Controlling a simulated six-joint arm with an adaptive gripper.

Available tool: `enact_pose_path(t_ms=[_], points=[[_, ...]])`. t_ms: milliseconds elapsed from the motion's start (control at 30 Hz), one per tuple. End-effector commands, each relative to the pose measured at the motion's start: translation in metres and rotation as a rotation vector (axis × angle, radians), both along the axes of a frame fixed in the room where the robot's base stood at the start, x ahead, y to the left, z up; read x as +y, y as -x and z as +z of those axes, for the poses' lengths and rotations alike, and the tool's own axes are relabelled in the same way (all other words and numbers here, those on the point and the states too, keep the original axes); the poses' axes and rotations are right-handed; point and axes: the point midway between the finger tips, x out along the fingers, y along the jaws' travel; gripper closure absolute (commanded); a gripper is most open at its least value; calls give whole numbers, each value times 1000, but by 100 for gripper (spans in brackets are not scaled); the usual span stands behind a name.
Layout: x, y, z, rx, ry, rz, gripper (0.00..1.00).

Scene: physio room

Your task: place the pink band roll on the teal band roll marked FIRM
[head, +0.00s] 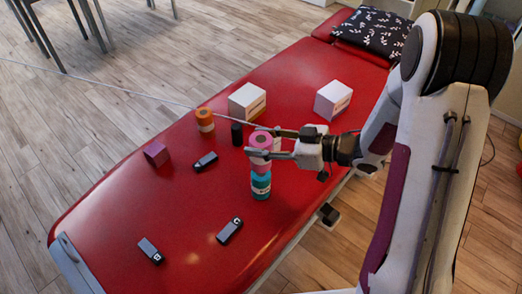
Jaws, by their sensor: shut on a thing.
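The pink band roll (262,138) is held upright between the fingers of my gripper (257,143), which is shut on it. A pale label shows on its side below the fingers. The teal band roll (261,188) stands upright on the red treatment table (190,225), with a pale label band around it. The pink roll appears directly above the teal roll in the head view. I cannot tell whether the two rolls touch. The word on the teal roll's label is too small to read.
An orange roll (205,121) and a black cylinder (237,135) stand to the left. Two white boxes (247,102) (333,100) are farther back. A purple cube (156,154) and dark blocks (205,162) (229,231) (151,251) lie left and in front. A patterned cushion (372,32) is at the far end.

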Motion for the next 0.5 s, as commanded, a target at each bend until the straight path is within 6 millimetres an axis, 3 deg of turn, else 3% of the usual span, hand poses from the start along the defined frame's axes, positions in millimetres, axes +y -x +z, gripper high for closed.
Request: enact_pose_path(t_ms=[500], points=[[0, 0, -37, 0, 0, 0, 90]])
